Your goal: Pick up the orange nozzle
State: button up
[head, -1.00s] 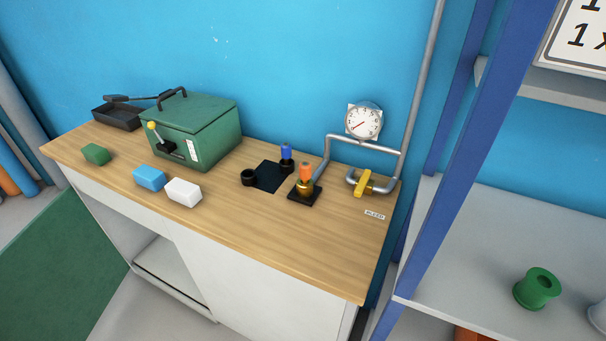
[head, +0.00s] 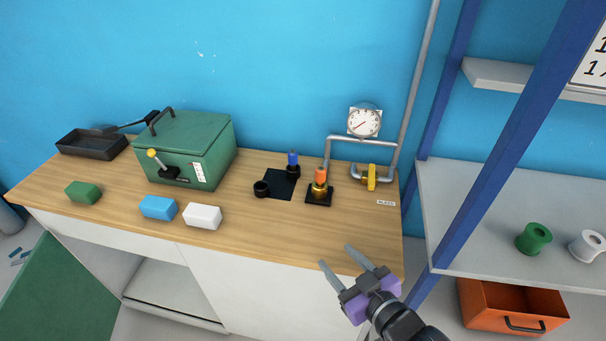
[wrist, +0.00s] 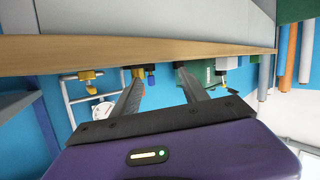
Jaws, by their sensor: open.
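The orange nozzle (head: 320,175) stands upright on a brass fitting (head: 319,190) on a small black square base (head: 318,199), towards the right of the wooden worktop. My gripper (head: 336,256) is open and empty in the head view. It is in front of and to the right of the nozzle, near the worktop's front edge, and apart from it. In the wrist view, the worktop edge crosses the top of an upside-down picture. My gripper's two fingers (wrist: 159,76) are spread there. Small fittings show near the left fingertip, too small and partly hidden to tell apart surely.
A yellow-handled valve (head: 371,178), pipes and a gauge (head: 364,121) stand at the back right. A blue post (head: 480,140) rises at right.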

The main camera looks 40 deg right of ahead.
aim_at(318, 169)
jog(key=w+d+r+m+g+h+p, duration=0.1)
jog(key=w+d+r, duration=0.1)
jog(key=w, duration=0.3)
jog(key=w+d+r+m+h+p, duration=0.1)
jog(key=w+d+r+m, duration=0.1)
jog(key=w+d+r, duration=0.1)
jog(key=w+d+r+m+g+h+p, duration=0.1)
jog(key=w+d+r+p, duration=0.1)
jog(key=w+d, duration=0.2)
jog(key=shift+w+d+r+m+g, duration=0.1)
jog(key=shift+w+d+m, duration=0.05)
jog(key=shift+w, duration=0.45)
jog(key=shift+w+d+r+m+g, duration=0.1)
jog(key=shift+w, duration=0.5)
jog(key=shift+w+d+r+m+g, duration=0.1)
jog(key=shift+w+d+m, duration=0.05)
jog(key=shift+w, duration=0.45)
jog(key=shift+p+x, duration=0.9)
jog(key=shift+x, duration=2.95)
jog(key=shift+s+d+f, duration=0.1)
jog(key=shift+f, duration=0.05)
jog(key=shift+c, duration=0.4)
grip_shut()
